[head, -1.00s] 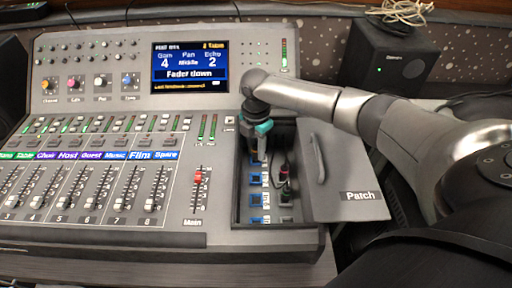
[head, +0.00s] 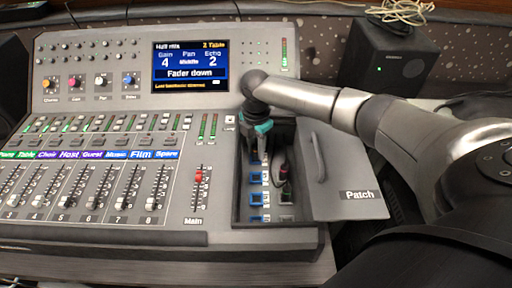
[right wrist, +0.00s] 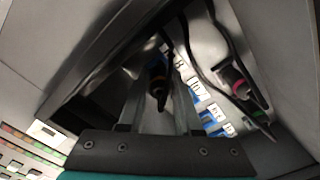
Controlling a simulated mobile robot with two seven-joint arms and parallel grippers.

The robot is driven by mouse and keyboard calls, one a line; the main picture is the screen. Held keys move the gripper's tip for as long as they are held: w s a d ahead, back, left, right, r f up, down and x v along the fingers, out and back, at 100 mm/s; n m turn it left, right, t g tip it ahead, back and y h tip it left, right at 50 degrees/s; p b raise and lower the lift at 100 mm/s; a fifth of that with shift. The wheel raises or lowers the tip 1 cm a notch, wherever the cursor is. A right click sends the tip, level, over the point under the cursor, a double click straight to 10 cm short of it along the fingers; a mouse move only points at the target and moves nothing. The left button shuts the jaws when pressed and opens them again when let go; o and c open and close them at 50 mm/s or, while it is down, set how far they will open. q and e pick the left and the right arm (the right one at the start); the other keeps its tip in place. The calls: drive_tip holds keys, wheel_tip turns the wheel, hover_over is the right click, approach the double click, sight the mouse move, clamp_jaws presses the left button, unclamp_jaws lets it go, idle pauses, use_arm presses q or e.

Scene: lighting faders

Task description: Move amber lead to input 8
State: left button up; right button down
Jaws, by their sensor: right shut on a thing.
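The patch bay (head: 239,205) is an open recess at the right of the mixing desk, with a column of blue-framed sockets (head: 257,199) and small white number labels. My right gripper (head: 257,155) points down into the far part of the bay. In the right wrist view it is shut on the amber lead (right wrist: 158,80), a dark plug with an orange band. The gripper hides the sockets beneath it, and I cannot tell whether the plug tip is in a socket. My left gripper is not in view.
Other leads, one with a red plug (right wrist: 235,80) and one with green, stand at the bay's right side. The open patch lid (head: 345,175) lies to the right. Faders, including the red main fader (head: 198,176), lie left. A black speaker (head: 385,60) stands behind.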

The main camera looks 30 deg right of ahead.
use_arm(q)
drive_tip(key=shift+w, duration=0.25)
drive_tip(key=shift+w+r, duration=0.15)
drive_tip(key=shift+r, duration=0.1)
use_arm(e)
drive_tip(key=shift+f, duration=0.1)
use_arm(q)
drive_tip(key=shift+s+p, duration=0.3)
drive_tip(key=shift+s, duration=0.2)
use_arm(e)
drive_tip(key=shift+f, duration=0.1)
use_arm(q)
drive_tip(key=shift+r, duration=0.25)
use_arm(e)
drive_tip(key=shift+s+f, duration=0.1)
drive_tip(key=shift+f, duration=0.05)
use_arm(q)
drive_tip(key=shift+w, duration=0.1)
use_arm(e)
drive_tip(key=shift+f, duration=0.1)
drive_tip(key=c, duration=1)
unclamp_jaws()
drive_tip(key=o, duration=0.5)
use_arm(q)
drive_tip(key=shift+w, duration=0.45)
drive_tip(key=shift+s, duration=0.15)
